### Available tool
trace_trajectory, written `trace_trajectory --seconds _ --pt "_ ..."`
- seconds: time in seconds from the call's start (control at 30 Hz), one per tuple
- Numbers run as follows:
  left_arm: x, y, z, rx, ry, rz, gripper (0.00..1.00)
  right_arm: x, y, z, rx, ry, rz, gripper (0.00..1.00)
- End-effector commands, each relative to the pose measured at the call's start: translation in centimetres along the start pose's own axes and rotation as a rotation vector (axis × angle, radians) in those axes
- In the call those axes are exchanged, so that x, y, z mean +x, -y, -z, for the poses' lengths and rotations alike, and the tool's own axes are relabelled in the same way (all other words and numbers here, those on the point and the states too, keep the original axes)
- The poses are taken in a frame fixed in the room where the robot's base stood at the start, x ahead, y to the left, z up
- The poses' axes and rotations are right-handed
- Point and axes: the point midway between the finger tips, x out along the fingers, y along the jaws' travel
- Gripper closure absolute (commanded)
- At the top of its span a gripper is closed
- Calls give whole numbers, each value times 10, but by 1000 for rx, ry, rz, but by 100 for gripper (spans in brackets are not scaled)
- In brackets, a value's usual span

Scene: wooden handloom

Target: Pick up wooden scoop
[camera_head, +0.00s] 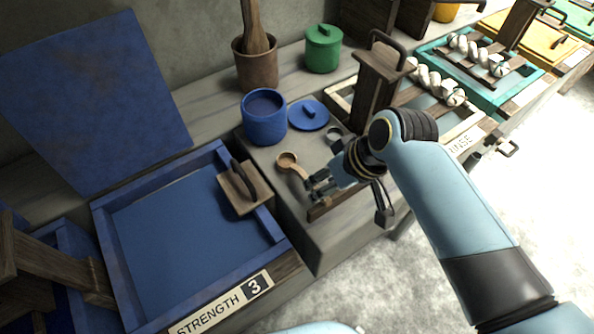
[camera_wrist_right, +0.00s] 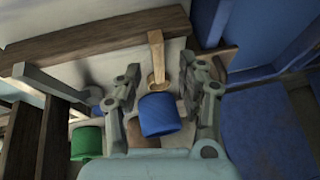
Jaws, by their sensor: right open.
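The wooden scoop (camera_head: 287,160) lies on the grey worktop with its round bowl toward the blue pot and its handle running toward my right gripper (camera_head: 318,187). In the right wrist view the scoop's handle (camera_wrist_right: 156,47) points up the picture and its bowl sits between the two fingers. My right gripper (camera_wrist_right: 160,70) is open, with one finger on each side of the scoop and nothing clamped. The handle's far end is partly hidden by the gripper in the head view. My left gripper is not in view.
A blue pot (camera_head: 265,125) and its blue lid (camera_head: 309,114) stand behind the scoop. A blue tray (camera_head: 180,170) with a wooden block with a handle (camera_head: 244,188) is at left. A dark wooden strip (camera_head: 335,203) edges the worktop. A green jar (camera_head: 323,52) stands further back.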

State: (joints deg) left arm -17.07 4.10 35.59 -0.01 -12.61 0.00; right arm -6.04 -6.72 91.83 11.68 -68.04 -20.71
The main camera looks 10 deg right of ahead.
Motion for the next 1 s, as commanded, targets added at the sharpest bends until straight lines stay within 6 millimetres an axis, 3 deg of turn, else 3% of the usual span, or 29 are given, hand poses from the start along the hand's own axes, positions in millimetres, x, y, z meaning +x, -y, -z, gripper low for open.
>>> trace_trajectory --seconds 0.3,0.63,0.9,1.0 --pt "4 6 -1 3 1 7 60 44 -3 5 1 1 -1 60" --pt "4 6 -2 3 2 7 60 50 -3 5 1 0 -2 61" --pt "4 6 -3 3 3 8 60 50 -3 5 1 0 -2 96" --pt "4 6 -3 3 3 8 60 50 -3 5 1 0 -2 100"
